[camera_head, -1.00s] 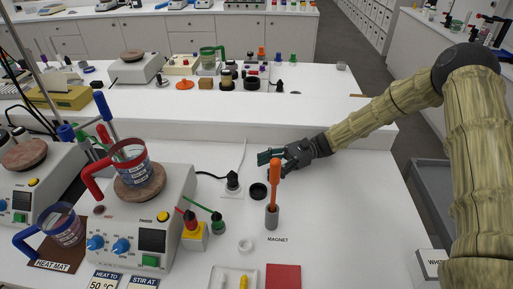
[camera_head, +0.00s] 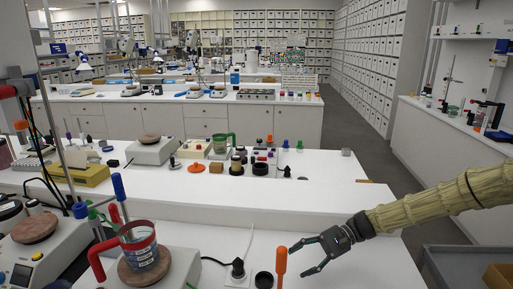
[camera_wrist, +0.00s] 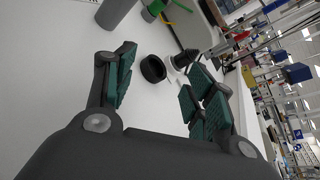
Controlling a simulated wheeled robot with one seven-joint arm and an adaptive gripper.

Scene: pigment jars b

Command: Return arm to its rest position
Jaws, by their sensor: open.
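My gripper (camera_head: 304,257) is open and empty in the head view, over the right part of the white bench (camera_head: 375,262). Its fingers point left, a little to the right of an orange-handled tool (camera_head: 281,262) whose lower part is cut off by the frame edge. In the wrist view my gripper's two fingers (camera_wrist: 160,92) stand wide apart with green pads and nothing between them but the view of the bench. A black round cap (camera_wrist: 153,69) lies beyond the fingertips. My arm reaches in from the right side.
A red-handled beaker (camera_head: 144,254) stands on a hot plate (camera_head: 178,270) at the lower left. A raised shelf (camera_head: 330,215) runs behind, with jars at its back. A grey bin (camera_head: 450,262) is at the lower right.

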